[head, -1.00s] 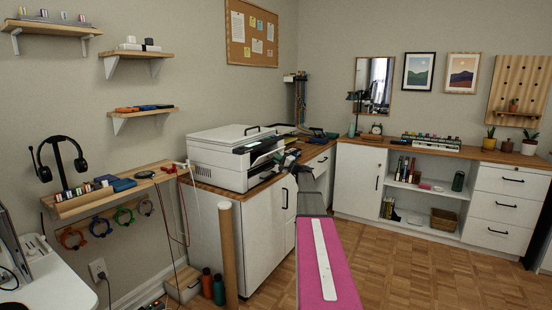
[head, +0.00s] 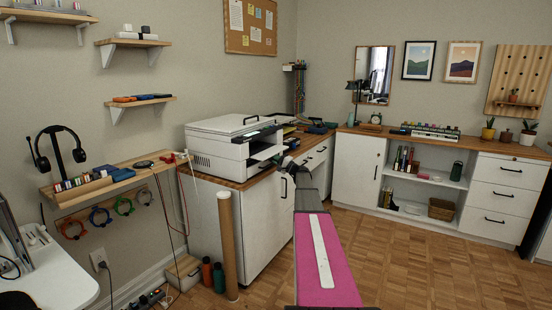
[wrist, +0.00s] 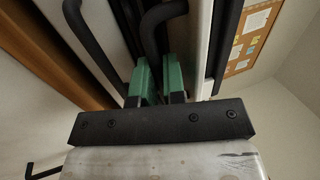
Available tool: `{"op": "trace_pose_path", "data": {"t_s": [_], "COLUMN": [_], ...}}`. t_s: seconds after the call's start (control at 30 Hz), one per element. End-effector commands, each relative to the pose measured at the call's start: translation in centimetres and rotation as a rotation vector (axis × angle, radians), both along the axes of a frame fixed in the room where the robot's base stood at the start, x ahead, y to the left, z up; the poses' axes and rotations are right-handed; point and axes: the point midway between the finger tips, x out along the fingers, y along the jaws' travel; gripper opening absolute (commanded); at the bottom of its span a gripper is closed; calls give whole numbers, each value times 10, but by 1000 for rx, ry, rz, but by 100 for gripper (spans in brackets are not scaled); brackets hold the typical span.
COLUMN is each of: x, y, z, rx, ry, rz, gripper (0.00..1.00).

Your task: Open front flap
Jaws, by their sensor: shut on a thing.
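The white printer (head: 221,149) stands on the wooden desktop in the head view. Its front faces right, with dark and pale parts there; how far the front flap is open is hard to tell. My gripper (head: 287,163) is at the printer's front, low and to the right. In the wrist view, the green fingertips of my gripper (wrist: 160,80) are shut on a black curved handle (wrist: 163,16), which runs up from between them. Whether this handle belongs to the flap is not clear there. A second black bar (wrist: 95,48) lies to the left.
White cabinets (head: 262,225) stand under the printer. A brown cardboard tube (head: 228,245) leans near the cabinet's corner. A low shelf unit (head: 425,185) is at the back right. The wooden floor (head: 410,265) to the right is clear.

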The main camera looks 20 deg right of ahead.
Motion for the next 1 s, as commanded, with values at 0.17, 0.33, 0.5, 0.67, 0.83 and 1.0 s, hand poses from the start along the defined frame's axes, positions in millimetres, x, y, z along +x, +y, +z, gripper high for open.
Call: {"op": "trace_pose_path", "data": {"t_s": [0.17, 0.33, 0.5, 0.67, 0.83, 1.0], "x": [3, 3, 3, 3, 3, 2], "y": [2, 2, 2, 2, 2, 2], "z": [-4, -6, -6, -6, -6, -6], "rx": [5, 4, 5, 5, 5, 3], "ry": [3, 2, 3, 3, 3, 1], "rz": [3, 3, 3, 3, 3, 2], "gripper": [0, 0, 0, 0, 35, 35]}}
